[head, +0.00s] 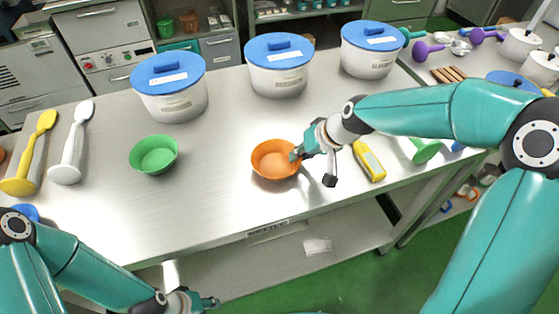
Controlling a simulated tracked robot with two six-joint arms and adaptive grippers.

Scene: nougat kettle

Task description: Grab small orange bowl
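The small orange bowl (271,163) stands upright on the metal table near its front edge, in the middle of the head view. My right gripper (313,168) is at the bowl's right side with its fingers spread. One fingertip overlaps the bowl's right rim, and the other is outside, to the right. I cannot tell whether the fingertip touches the bowl. My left gripper (207,302) is low at the bottom of the view, in front of the table and away from the bowl. Its fingers are too small and unclear to read.
A green bowl (153,155) stands to the left. Several white tubs with blue lids, one of them in the middle (279,80), line the back. A yellow object (369,160) lies right of my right gripper. The table between the two bowls is clear.

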